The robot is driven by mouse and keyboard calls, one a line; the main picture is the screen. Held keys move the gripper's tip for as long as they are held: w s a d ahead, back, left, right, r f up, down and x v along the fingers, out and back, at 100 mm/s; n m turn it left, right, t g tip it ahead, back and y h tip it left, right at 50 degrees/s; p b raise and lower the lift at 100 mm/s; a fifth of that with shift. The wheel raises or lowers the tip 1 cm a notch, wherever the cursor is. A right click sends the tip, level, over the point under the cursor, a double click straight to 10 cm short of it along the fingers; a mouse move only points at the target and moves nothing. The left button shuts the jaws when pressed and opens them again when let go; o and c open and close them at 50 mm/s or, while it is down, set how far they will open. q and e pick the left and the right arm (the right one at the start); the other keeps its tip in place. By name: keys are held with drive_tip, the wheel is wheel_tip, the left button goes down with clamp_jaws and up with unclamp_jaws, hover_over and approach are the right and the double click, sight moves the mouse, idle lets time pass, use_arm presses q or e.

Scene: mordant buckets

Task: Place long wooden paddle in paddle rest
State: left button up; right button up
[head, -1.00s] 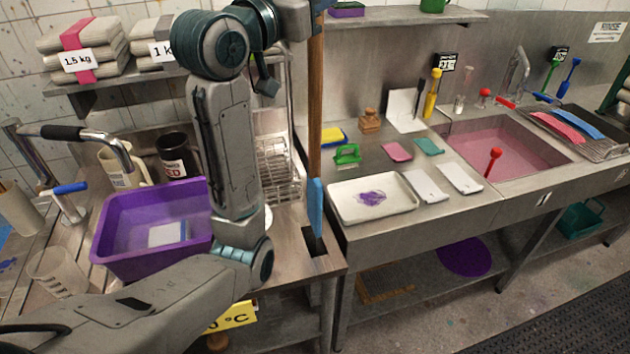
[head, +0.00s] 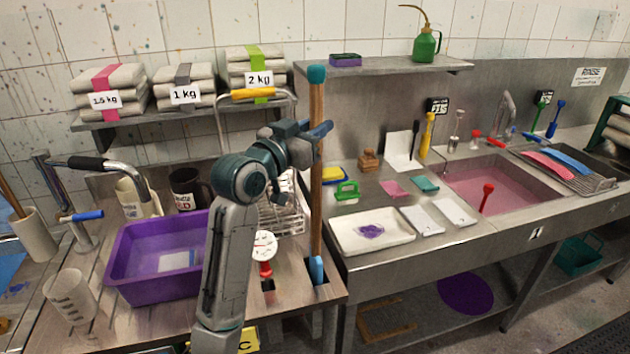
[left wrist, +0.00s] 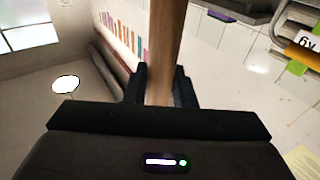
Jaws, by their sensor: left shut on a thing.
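The long wooden paddle (head: 316,205) stands upright at the front right of the left counter, with a teal cap on top and a blue lower end. The paddle rest looks to be the dark slot (head: 323,292) in the counter. The blue end is at this slot and seems partly sunk in it; how deep is hidden. My left gripper (head: 318,140) is shut on the upper shaft, below the cap. The left wrist view shows the wooden shaft (left wrist: 166,45) between the fingers. My right gripper is not in view.
A purple tub (head: 150,290) stands left of my arm, with a red-handled dial thermometer (head: 265,245) and a wire rack (head: 283,215) near the paddle. A shelf (head: 385,74) is behind the paddle top. A white tray (head: 372,245) lies to the right.

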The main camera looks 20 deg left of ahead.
sight(312, 189)
use_arm(q)
wheel_tip(312, 189, down, 9)
drive_tip(key=shift+f+p, duration=0.1)
drive_tip(key=shift+p, duration=0.65)
wheel_tip(312, 189, down, 4)
drive_tip(key=shift+w+r, duration=0.1)
drive_tip(key=shift+w, duration=0.05)
drive_tip(key=shift+a+f, duration=0.1)
drive_tip(key=shift+f, duration=0.15)
drive_tip(key=shift+f, duration=0.15)
drive_tip(key=o, duration=1)
